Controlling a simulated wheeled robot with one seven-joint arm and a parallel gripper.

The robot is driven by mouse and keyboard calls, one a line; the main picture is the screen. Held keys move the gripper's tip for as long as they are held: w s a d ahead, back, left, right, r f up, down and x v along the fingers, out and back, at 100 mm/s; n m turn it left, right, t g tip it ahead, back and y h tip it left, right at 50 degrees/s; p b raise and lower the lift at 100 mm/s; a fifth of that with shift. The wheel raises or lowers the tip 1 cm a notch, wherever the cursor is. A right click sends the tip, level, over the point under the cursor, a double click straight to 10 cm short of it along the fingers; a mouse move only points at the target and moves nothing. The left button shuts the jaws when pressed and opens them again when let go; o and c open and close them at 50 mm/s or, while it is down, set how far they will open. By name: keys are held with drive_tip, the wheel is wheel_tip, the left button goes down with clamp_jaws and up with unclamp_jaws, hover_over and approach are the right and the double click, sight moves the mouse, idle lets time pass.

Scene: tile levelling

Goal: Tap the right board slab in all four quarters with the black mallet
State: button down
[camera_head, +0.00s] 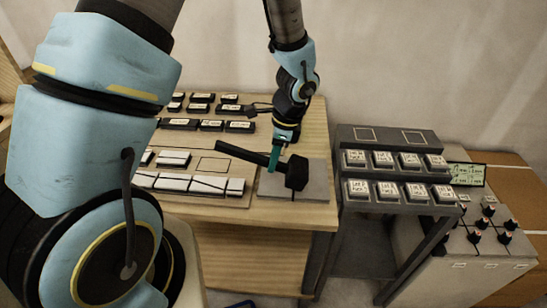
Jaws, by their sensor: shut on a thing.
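The black mallet (297,173) is in my gripper (274,158), whose teal fingers are shut on its handle. The handle sticks out to the left and its head is at the right end. The head is over a grey board with slabs near the right end of the wooden table. The right board slab (318,185) is partly hidden behind the head. I cannot tell whether the head touches the slab or hangs just above it.
A panel with white tiles (172,183) and an outlined empty place lies left of the board. Rows of labelled black blocks (210,125) stand behind it. Right of the table is a dark stepped rack (388,138) with labelled blocks, then a cabinet with knobs (480,245).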

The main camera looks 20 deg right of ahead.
drive_tip(key=x, duration=0.1)
drive_tip(key=b+x, duration=0.2)
drive_tip(key=shift+s+d+f, duration=0.1)
drive_tip(key=shift+d+f, duration=0.15)
drive_tip(key=shift+d, duration=0.05)
drive_tip(key=p+v, duration=0.2)
drive_tip(key=v, duration=0.1)
drive_tip(key=a+p+v, duration=0.1)
drive_tip(key=p, duration=0.1)
drive_tip(key=shift+d+r, duration=0.1)
drive_tip(key=shift+r, duration=0.35)
drive_tip(key=shift+f, duration=0.1)
drive_tip(key=b+x, duration=0.1)
drive_tip(key=x, duration=0.1)
drive_tip(key=b+x, duration=0.1)
drive_tip(key=b, duration=0.1)
drive_tip(key=d+b+x, duration=0.1)
drive_tip(key=x, duration=0.1)
drive_tip(key=shift+f+b, duration=0.4)
drive_tip(key=shift+f, duration=0.1)
drive_tip(key=shift+r+p, duration=0.5)
drive_tip(key=p+v, duration=0.3)
drive_tip(key=a+p+v, duration=0.1)
drive_tip(key=v, duration=0.1)
drive_tip(key=shift+r, duration=0.2)
drive_tip(key=shift+f, duration=0.15)
